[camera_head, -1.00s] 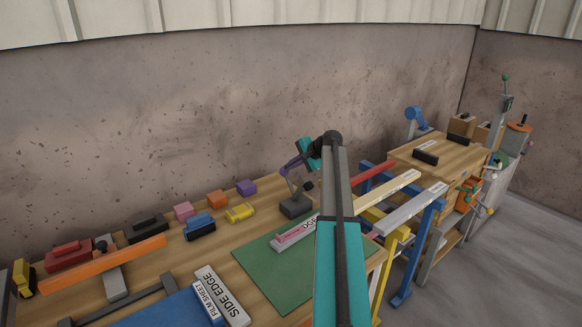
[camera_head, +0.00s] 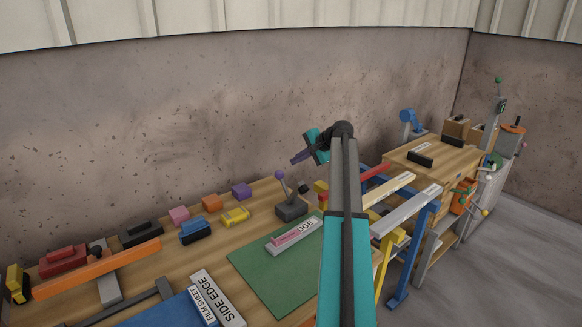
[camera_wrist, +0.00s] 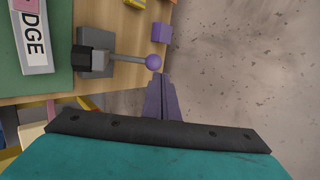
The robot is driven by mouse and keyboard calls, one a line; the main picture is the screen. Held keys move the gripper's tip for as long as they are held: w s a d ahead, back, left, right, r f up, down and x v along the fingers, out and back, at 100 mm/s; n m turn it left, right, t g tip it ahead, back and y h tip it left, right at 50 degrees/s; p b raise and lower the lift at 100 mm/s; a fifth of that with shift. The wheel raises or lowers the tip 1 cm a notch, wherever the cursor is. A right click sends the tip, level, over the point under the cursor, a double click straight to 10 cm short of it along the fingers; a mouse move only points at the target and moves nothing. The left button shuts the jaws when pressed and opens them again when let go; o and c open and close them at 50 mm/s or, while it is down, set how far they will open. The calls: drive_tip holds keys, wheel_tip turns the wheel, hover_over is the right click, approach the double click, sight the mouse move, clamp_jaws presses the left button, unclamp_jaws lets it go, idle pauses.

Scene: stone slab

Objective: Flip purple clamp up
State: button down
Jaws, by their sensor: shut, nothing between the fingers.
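The purple clamp is a grey block (camera_head: 291,210) with a lever ending in a purple ball knob (camera_head: 280,174). It stands on the bench behind the green mat. Its lever points up, leaning slightly left, and a dark tip sticks out on its right. In the wrist view the lever runs right from the grey base (camera_wrist: 96,50) to the purple ball (camera_wrist: 152,62). My gripper (camera_head: 294,161) is shut and empty, just above and right of the ball in the head view. In the wrist view my fingertips (camera_wrist: 160,80) are close to the ball, with a small gap visible.
A labelled bar with a pink piece (camera_head: 294,235) lies on the green mat (camera_head: 270,270). Coloured blocks, including a purple one (camera_head: 241,191), line the bench left of the clamp. Coloured rails (camera_head: 405,207) lie to the right. The wall is behind.

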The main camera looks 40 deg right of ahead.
drive_tip(key=shift+b+v, duration=0.65)
drive_tip(key=shift+v, duration=2.25)
drive_tip(key=shift+w+r, duration=0.15)
